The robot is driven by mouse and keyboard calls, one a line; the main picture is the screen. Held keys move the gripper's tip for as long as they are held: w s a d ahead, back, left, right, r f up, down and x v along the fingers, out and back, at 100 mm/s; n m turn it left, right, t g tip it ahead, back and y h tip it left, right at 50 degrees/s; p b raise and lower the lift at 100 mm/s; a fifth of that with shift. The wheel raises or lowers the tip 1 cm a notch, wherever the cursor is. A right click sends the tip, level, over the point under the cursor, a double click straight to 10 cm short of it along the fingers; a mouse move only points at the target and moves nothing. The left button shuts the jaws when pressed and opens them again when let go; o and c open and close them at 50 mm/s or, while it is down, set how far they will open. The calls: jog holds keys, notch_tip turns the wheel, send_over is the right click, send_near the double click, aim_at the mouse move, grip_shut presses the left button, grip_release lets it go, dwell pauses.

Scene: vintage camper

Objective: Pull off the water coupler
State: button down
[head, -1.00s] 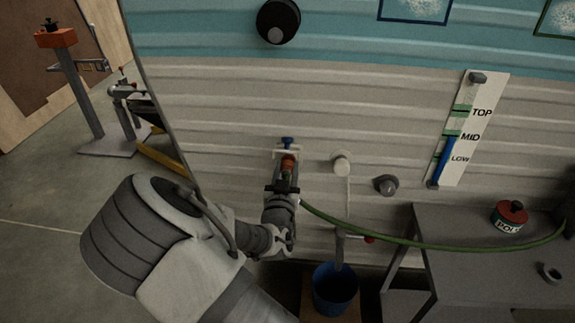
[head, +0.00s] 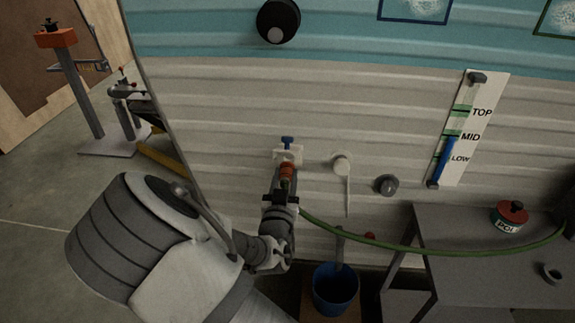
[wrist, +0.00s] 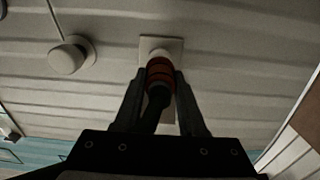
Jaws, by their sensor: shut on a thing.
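The water coupler (head: 287,169), an orange-red ringed fitting, is in front of a white inlet plate (head: 291,155) on the camper wall. A blue knob (head: 287,142) sits at the plate's top. My gripper (head: 284,186) is shut on the coupler from the front. In the wrist view the coupler (wrist: 159,74) lies between my two fingers (wrist: 160,80), with the pale inlet (wrist: 160,53) just beyond it. I cannot tell whether coupler and inlet still touch. A green hose (head: 400,245) runs from near my gripper to the right.
A grey table (head: 470,262) with a red-topped can (head: 509,215) stands at right. A blue bucket (head: 335,290) stands below the wall. A round white cap (head: 341,164) and a grey fitting (head: 386,185) are right of the inlet. A level gauge (head: 478,110) hangs further right.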

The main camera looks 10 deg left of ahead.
aim_at(286, 180)
jog(key=shift+s+d, duration=0.1)
jog(key=shift+s, duration=1.9)
jog(key=shift+w+d, duration=0.1)
